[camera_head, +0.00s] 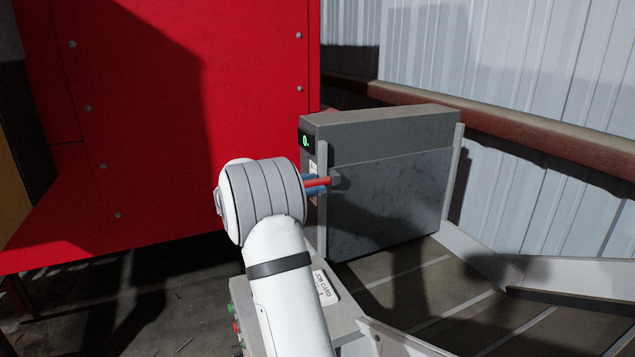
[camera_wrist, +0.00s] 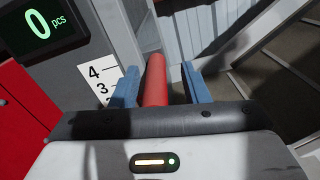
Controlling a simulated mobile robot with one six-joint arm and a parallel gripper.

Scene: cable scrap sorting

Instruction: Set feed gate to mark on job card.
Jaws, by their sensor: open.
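The feed gate (camera_head: 390,200) is a dark grey plate in a grey frame across the conveyor and looks lowered near the belt. Its red handle (camera_head: 321,182) sticks out at the left; it also shows in the wrist view (camera_wrist: 155,82). My gripper (camera_wrist: 160,68) is open, with one blue finger on each side of the red handle, and gaps show. A white scale (camera_wrist: 101,84) with 4 and 3 stands left of the handle; its lower marks are hidden behind the gripper. The job card (camera_head: 324,287) lies below my arm; its mark is too small to read surely.
A display (camera_wrist: 42,24) on the frame reads 0 pcs. A large red panel (camera_head: 140,120) stands at the left. The belt (camera_head: 420,290) runs to the right between light grey side walls, with no scrap seen on it. A corrugated wall (camera_head: 500,70) is behind.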

